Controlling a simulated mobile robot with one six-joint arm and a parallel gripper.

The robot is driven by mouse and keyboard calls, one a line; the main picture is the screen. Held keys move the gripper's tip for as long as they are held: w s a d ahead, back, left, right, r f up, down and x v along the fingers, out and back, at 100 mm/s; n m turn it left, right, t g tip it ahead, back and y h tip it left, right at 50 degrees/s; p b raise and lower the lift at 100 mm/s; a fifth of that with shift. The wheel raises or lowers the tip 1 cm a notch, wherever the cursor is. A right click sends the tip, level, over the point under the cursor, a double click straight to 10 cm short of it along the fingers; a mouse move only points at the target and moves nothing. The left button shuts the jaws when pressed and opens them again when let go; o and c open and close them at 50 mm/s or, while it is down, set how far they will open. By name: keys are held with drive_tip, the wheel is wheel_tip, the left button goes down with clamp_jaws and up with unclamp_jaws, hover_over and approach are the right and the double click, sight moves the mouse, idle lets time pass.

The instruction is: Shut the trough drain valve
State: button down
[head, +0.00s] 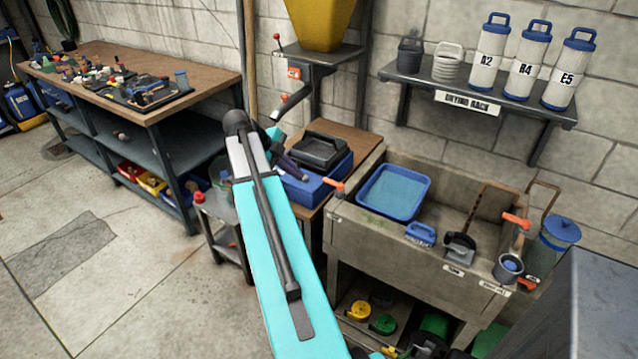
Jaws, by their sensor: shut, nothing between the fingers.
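The grey trough (380,235) stands against the wall at the right in the head view. Orange levers show at its left end (335,187), at its right rim (516,220) and low at its front right (527,284). The low front-right lever sits beside a small label (494,287) too small to read surely. I cannot tell which lever is the drain valve. My gripper (292,168) is mostly hidden behind my own teal arm, left of the trough and apart from it. It is shut and empty.
A blue tray (393,192), a blue brush (420,233) and a dark cup (508,268) are at the trough. A shelf (480,96) with labelled canisters hangs above. A workbench (150,75) stands left; the left foreground floor is clear. A grey box (600,305) stands front right.

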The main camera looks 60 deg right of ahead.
sight(333, 184)
drive_tip(key=shift+f, duration=0.15)
drive_tip(key=shift+s+d+f+p, duration=0.65)
drive_tip(key=shift+d+f+p, duration=0.15)
drive_tip(key=shift+d+f, duration=0.6)
drive_tip(key=shift+s+d+f+p, duration=0.7)
drive_tip(key=shift+d+f, duration=0.5)
drive_tip(key=shift+d, duration=0.3)
drive_tip(key=shift+s+d+f+p, duration=0.55)
drive_tip(key=shift+d+f+p, duration=0.3)
drive_tip(key=shift+d+f, duration=0.55)
drive_tip(key=shift+r, duration=0.1)
